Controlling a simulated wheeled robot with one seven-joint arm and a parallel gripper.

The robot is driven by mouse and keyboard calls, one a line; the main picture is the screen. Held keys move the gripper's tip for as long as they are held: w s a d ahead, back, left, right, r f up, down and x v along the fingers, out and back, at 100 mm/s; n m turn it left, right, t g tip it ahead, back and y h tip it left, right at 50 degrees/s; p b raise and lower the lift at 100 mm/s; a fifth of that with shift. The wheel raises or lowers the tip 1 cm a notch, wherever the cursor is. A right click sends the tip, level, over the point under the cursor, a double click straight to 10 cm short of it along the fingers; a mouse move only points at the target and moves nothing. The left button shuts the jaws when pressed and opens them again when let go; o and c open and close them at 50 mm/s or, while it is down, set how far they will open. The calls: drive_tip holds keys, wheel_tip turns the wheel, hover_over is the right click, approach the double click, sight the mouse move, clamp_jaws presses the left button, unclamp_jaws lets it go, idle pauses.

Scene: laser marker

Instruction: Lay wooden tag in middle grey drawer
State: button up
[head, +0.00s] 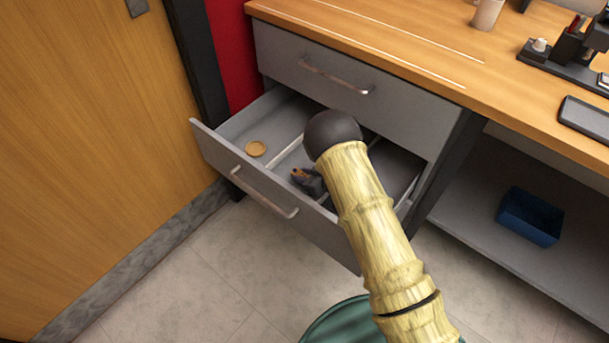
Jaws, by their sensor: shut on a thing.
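The grey drawer (265,203) below the closed top drawer is pulled out, and a pale divider (287,153) runs through it. My gripper (299,176) is low over the open drawer, right of the divider, partly covered by my own arm. It is shut on a small orange-tan piece, apparently the wooden tag (297,173), of which only a bit shows. I cannot tell whether the piece touches the drawer floor. My arm hides part of the drawer's right side.
The closed top drawer (345,90) and wooden desktop (420,40) are behind. A cup (487,14) and black organizer (566,48) stand on the desktop. A blue bin (530,216) sits on the lower right shelf. A wooden door (95,150) is at left.

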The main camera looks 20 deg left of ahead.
drive_tip(key=shift+f, duration=0.6)
drive_tip(key=o, duration=1)
drive_tip(key=shift+r, duration=0.15)
drive_tip(key=shift+r, duration=0.3)
drive_tip(key=p+v, duration=0.3)
drive_tip(key=v, duration=0.9)
drive_tip(key=shift+r, duration=0.15)
drive_tip(key=shift+d, duration=0.1)
